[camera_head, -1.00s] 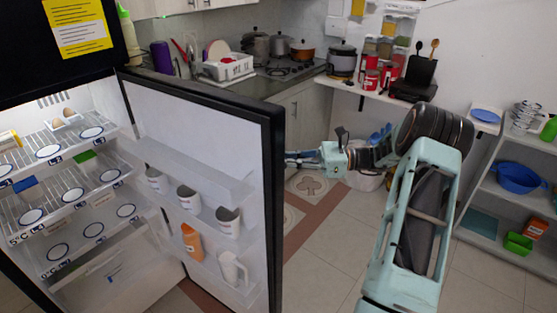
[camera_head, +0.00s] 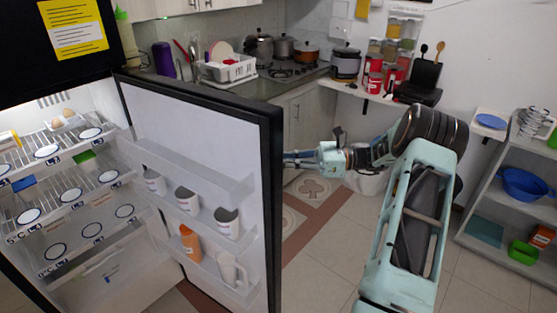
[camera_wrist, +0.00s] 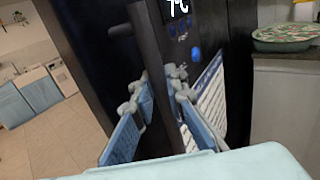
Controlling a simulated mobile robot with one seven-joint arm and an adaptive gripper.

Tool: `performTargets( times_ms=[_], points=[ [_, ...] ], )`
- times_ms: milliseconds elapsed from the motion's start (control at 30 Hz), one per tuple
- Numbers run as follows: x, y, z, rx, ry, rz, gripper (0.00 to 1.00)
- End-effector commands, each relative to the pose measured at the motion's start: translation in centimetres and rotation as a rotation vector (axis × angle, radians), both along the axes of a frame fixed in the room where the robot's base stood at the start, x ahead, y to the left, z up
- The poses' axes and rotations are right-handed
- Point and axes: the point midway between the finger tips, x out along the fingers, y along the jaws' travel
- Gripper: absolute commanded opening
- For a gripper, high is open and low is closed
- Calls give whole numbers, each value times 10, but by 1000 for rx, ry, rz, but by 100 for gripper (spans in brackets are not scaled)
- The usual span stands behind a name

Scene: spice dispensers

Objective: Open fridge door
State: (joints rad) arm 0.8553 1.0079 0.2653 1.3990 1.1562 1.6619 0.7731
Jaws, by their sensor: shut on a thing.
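The fridge door (camera_head: 195,130) stands wide open in the head view, its white inner side facing me, with cups and bottles on its racks. The lit fridge interior (camera_head: 75,190) shows at the left. My gripper (camera_head: 300,157) is at the outer side of the door near its free edge, and its fingertips are hidden behind that edge. In the wrist view, my gripper (camera_wrist: 160,88) is shut on the dark upright door handle (camera_wrist: 146,50), with a finger on each side. The black outer face of the door (camera_wrist: 205,40) lies just beyond.
A counter with a dish rack (camera_head: 228,70) and stove lies behind the door. A shelf unit (camera_head: 478,200) with bowls stands at the right. Tiled floor (camera_head: 325,240) between door and shelf is clear.

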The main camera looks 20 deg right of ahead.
Motion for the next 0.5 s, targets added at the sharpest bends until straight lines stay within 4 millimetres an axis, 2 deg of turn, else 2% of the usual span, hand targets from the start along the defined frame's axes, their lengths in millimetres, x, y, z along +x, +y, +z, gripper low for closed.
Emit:
performTargets(
  times_ms=[167, 200, 333, 500],
  points=[
    [0, -1, 0, -1, 0, -2, 0],
    [0, -1, 0, -1, 0, -2, 14],
    [0, -1, 0, -1, 0, -1, 28],
    [0, 0, 0, 0, 0, -1, 30]
  ],
)
